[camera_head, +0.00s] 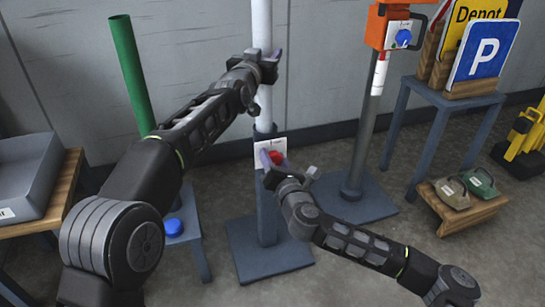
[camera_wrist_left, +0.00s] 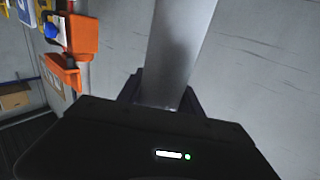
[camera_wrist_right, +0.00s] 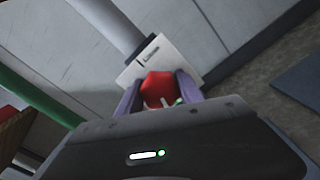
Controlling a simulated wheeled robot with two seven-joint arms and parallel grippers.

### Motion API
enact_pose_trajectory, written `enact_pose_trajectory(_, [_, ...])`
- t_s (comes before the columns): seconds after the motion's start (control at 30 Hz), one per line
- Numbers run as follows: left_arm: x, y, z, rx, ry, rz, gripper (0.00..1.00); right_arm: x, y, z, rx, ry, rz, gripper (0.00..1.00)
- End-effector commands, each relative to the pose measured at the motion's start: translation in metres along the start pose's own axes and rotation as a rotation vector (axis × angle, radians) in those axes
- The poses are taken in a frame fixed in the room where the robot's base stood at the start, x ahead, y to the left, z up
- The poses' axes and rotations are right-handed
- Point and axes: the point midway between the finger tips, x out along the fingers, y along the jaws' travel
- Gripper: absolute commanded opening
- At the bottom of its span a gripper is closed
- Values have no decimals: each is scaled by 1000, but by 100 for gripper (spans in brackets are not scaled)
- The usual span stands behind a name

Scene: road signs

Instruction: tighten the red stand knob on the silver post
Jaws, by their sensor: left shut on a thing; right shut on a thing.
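The silver post (camera_head: 262,28) stands upright in a dark blue-grey stand (camera_head: 268,222). My left gripper (camera_head: 270,62) is shut around the post above the stand; in the left wrist view the post (camera_wrist_left: 178,50) runs between its fingers. The red stand knob (camera_head: 277,158) sits on a white label plate (camera_head: 268,146) at the top of the stand. My right gripper (camera_head: 270,165) is shut on the knob. In the right wrist view the knob (camera_wrist_right: 158,88) lies between the two purple-grey fingers, with a small greenish mark by its lower edge.
An orange box with a blue knob (camera_head: 402,38) tops a second grey post to the right. A blue table (camera_head: 452,98) holds parking and depot signs. A low wooden stool (camera_head: 462,213) bears two weights. A green tube (camera_head: 130,75) and a grey tray (camera_head: 28,180) are at left.

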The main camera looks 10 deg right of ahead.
Motion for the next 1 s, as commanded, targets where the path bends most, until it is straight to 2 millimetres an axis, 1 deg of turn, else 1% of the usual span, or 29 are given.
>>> enact_pose_trajectory(0.2, [0,0,0,0,0,0,0,0,0,0,69,1,0,3])
enact_pose_trajectory(0.63, [0,0,0,0,0,0,0,0,0,0,80,0,0,3])
enact_pose_trajectory(0.67, [0,0,0,0,0,0,0,0,0,0,80,0,0,45])
enact_pose_trajectory(0.9, [0,0,0,0,0,0,0,0,0,0,79,0,0,64])
enact_pose_trajectory(1.0, [0,0,0,0,0,0,0,0,0,0,79,0,0,65])
